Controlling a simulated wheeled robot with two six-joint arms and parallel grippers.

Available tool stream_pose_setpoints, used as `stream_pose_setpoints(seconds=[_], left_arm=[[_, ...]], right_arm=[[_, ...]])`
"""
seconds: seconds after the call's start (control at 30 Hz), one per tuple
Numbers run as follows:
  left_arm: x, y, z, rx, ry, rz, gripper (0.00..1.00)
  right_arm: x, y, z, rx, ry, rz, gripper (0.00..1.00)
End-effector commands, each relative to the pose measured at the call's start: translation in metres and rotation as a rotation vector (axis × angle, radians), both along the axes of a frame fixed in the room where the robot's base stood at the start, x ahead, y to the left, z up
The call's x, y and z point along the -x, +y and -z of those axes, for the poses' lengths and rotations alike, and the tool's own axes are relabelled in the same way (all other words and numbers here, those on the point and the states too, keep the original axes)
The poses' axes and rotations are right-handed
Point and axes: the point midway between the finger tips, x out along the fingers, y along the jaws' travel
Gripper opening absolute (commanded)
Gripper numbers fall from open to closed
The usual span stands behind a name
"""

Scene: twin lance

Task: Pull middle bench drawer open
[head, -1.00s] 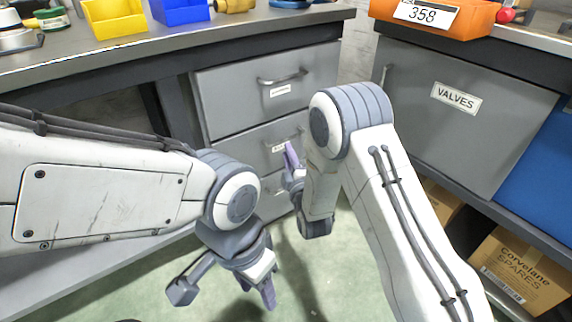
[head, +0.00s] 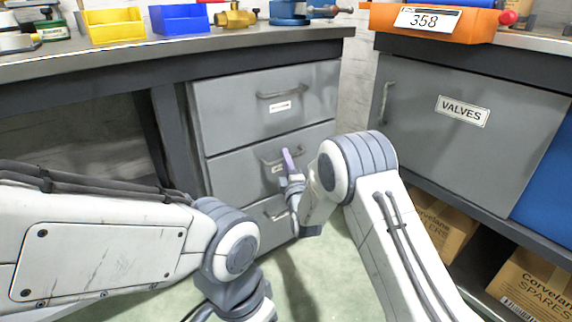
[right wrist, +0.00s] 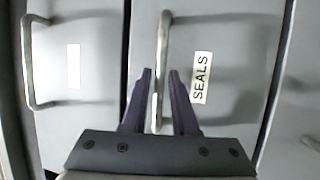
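The middle bench drawer (head: 232,178) is grey, with a bar handle (head: 268,161), and looks flush with the drawers above and below. In the right wrist view the drawer (right wrist: 235,60) carries a SEALS label (right wrist: 201,78). There its handle (right wrist: 163,45) runs between the two purple fingertips of my right gripper (right wrist: 160,73), which stand apart. I cannot tell how deep the bar sits between them. My left arm's wrist shows at the bottom edge; its fingers are out of frame.
The upper drawer (head: 225,100) and lower drawer (head: 250,225) look shut. A VALVES cabinet (head: 420,140) stands to the right, with cardboard boxes (head: 535,280) below. Yellow (head: 115,28) and blue (head: 180,20) bins sit on the bench. The floor before the drawers is clear.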

Motion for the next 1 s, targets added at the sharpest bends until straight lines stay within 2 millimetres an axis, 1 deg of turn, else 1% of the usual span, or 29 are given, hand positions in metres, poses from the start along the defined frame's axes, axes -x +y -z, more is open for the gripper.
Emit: stream_pose_setpoints(seconds=[0.1, 0.3, 0.33, 0.37, 0.4, 1.0], left_arm=[[0.0, 0.0, 0.0016, 0.0, 0.0, 0.0, 0.5], [0.0, 0.0, 0.0011, 0.0, 0.0, 0.0, 0.5], [0.0, 0.0, 0.0011, 0.0, 0.0, 0.0, 0.5], [0.0, 0.0, 0.0011, 0.0, 0.0, 0.0, 0.5], [0.0, 0.0, 0.0011, 0.0, 0.0, 0.0, 0.5], [0.0, 0.0, 0.0012, 0.0, 0.0, 0.0, 0.5]], right_arm=[[-0.0033, 0.0006, -0.001, 0.0, 0.0, 0.0, 0.27], [-0.0034, 0.0006, -0.0013, 0.0, 0.0, 0.0, 0.27], [-0.0034, 0.0006, -0.0013, 0.0, 0.0, 0.0, 0.2], [-0.0033, 0.0006, -0.0013, 0.0, 0.0, 0.0, 0.08], [-0.0033, 0.0006, -0.0013, 0.0, 0.0, 0.0, 0.0], [-0.003, 0.0007, -0.001, 0.0, 0.0, 0.0, 0.0]])
